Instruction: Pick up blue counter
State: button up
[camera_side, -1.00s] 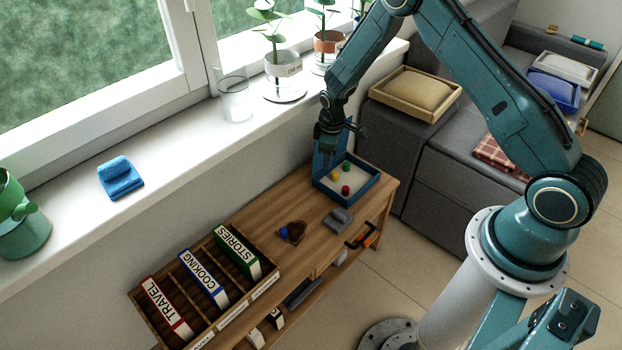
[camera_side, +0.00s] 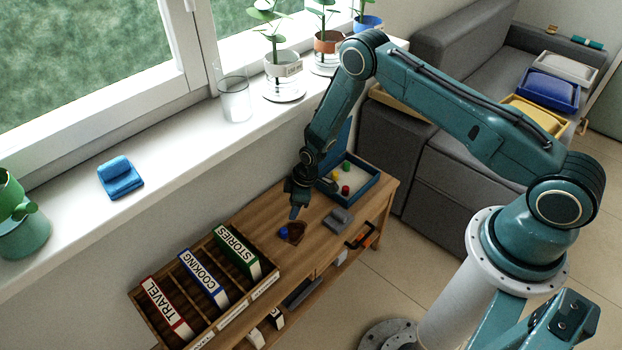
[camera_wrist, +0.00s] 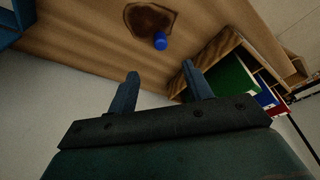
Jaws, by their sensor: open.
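The blue counter (camera_side: 284,232) is a small blue piece on the wooden table, at the left edge of a dark brown patch (camera_side: 296,235). In the wrist view the blue counter (camera_wrist: 160,41) stands at the edge of the dark patch (camera_wrist: 146,19), ahead of my fingertips. My gripper (camera_side: 297,212) hangs above and just behind the counter in the side view, apart from it. In the wrist view my gripper (camera_wrist: 163,82) has its two fingers spread with nothing between them.
A blue-rimmed tray (camera_side: 366,194) with red, yellow and green pieces stands to the right. A wooden book rack (camera_side: 170,285) holds several labelled books at the left. A grey block (camera_side: 338,219) lies right of the patch. The window sill (camera_side: 190,145) runs behind.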

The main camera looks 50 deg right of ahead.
send_over(284, 230)
jog(key=s+d, duration=0.1)
jog(key=d, duration=0.1)
jog(key=shift+s+d+f+x, duration=0.1)
jog(key=shift+s+d+x, duration=0.1)
jog(key=shift+x, duration=0.95)
jog(key=shift+s+d+f+x, duration=0.1)
jog(key=shift+s+x, duration=0.15)
jog(key=shift+x, duration=0.95)
jog(key=shift+s+d+x, duration=0.1)
jog(key=shift+s+x, duration=0.1)
jog(key=shift+x, duration=0.95)
jog(key=shift+f, duration=0.2)
jog(key=shift+x, duration=2.4)
jog(key=shift+a, duration=0.15)
jog(key=c, duration=1)
jog(key=shift+r, duration=0.2)
jog(key=shift+c, duration=0.2)
notch_tip(284, 230, up, 10)
jog(key=shift+f, duration=0.15)
